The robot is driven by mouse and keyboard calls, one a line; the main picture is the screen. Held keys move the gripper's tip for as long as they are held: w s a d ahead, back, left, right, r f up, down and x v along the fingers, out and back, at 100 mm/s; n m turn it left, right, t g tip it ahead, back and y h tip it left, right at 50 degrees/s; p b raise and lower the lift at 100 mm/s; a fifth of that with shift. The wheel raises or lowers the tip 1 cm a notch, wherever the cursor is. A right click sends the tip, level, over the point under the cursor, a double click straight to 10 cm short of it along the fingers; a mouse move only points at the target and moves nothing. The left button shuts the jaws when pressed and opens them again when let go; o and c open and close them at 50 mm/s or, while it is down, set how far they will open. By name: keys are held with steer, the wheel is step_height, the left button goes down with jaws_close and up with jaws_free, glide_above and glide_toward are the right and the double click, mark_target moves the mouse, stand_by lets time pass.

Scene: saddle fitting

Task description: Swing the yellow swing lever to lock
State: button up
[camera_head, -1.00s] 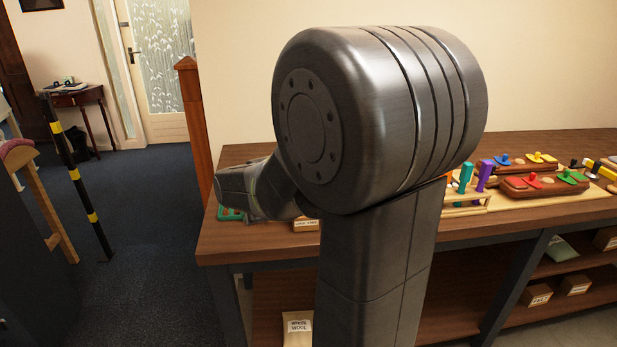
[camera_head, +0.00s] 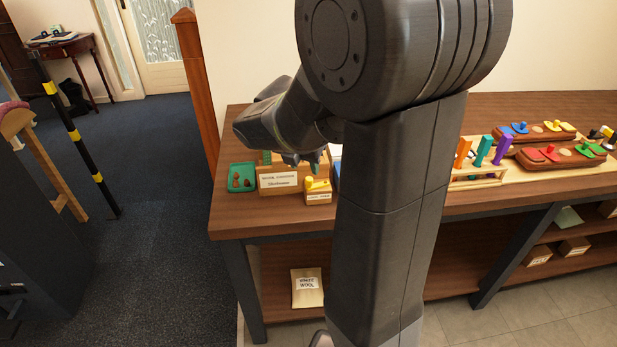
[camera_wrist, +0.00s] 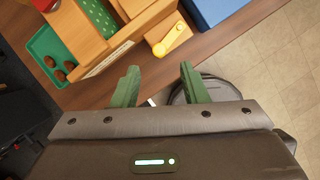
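In the wrist view a yellow lever (camera_wrist: 172,38) with a round knob end lies on a small wooden block. The same yellow lever (camera_head: 317,185) sits on its labelled block at the table's front edge in the head view, small and partly unclear. My gripper (camera_wrist: 158,80) is open and empty, its two green fingers spread apart. The lever is beyond the fingertips in the wrist view, apart from them. In the head view my gripper (camera_head: 303,160) hangs near the lever block, partly hidden by my arm.
A wooden box with a label (camera_head: 279,181) stands left of the lever block, and a green tray (camera_head: 232,180) with brown pieces is beyond it. A blue object (camera_wrist: 218,10) lies to the right. A rack (camera_head: 480,180) and saddle-like pieces are farther right on the table.

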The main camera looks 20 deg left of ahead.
mark_target(309, 179)
steer(key=x, duration=0.7)
steer(key=shift+b, duration=0.3)
steer(key=shift+w, duration=0.1)
jaws_close()
